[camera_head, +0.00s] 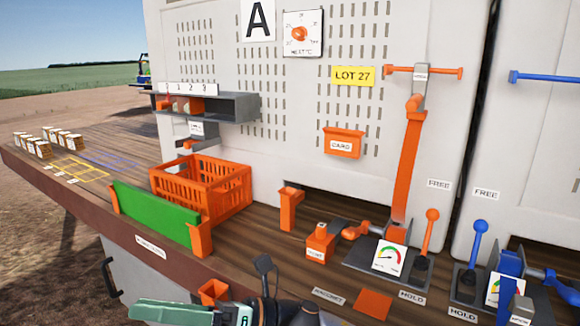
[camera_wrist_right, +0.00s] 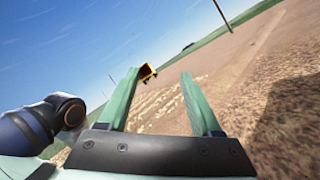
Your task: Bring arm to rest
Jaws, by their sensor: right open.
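My right gripper (camera_head: 150,309) shows at the bottom of the head view, in front of the bench, with its pale green fingers pointing left. In the right wrist view its two fingers (camera_wrist_right: 159,80) stand apart with nothing between them. The wrist camera faces away from the bench over open field. My left gripper is in neither view.
The wooden bench (camera_head: 110,200) carries an orange crate (camera_head: 200,185), a green panel (camera_head: 155,216) in orange holders, and orange and blue levers (camera_head: 428,235). A white perforated panel (camera_head: 290,110) stands behind.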

